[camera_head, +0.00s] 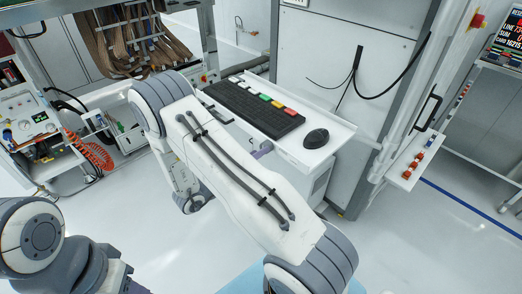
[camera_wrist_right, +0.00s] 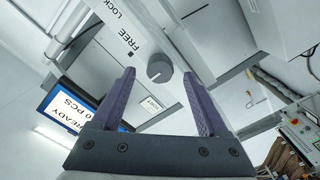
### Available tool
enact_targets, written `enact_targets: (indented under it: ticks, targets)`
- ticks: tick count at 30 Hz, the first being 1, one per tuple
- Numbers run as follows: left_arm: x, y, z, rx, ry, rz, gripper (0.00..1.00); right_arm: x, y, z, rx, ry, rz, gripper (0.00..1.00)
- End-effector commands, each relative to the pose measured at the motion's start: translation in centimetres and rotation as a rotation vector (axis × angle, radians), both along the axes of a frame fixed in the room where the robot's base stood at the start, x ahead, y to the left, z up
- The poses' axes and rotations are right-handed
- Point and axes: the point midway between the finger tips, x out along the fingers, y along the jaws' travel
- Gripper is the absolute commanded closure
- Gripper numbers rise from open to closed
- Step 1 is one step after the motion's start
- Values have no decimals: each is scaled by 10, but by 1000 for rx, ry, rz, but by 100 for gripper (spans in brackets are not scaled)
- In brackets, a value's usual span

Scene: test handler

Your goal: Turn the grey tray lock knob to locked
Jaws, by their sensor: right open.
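The grey tray lock knob (camera_wrist_right: 160,67) is round and sits on a pale panel (camera_wrist_right: 128,26) in the right wrist view. The words FREE and LOCK are printed on the panel, with FREE nearer the knob. Which way the knob points is too small to tell. My right gripper (camera_wrist_right: 159,76) is open, its two purple fingers on either side of the knob in the picture; no contact is visible. In the head view only a bit of purple finger (camera_head: 262,149) shows beyond my right arm, and the knob is hidden.
A white shelf (camera_head: 318,150) holds a black keyboard (camera_head: 255,107) and a mouse (camera_head: 316,138), close to my right gripper. A screen reading READY (camera_wrist_right: 68,111) is at the left of the wrist view. Open floor (camera_head: 420,240) lies at the right.

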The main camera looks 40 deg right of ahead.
Motion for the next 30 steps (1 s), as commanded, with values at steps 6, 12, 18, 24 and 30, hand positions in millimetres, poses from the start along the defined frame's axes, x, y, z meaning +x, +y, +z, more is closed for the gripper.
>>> enact_targets:
  ticks: [6,12,18,24,30]
  targets:
    - [0,0,1,0,0,0,55,1,-22,0,1,1,-1,23]
    - [0,0,1,0,0,0,55,2,-25,0,1,0,2,23]
    - [0,0,1,0,0,0,55,2,-24,0,1,0,2,54]
    - [0,0,1,0,0,0,55,2,-24,0,1,0,2,100]
    - [0,0,1,0,0,0,55,2,-24,0,3,-21,3,100]
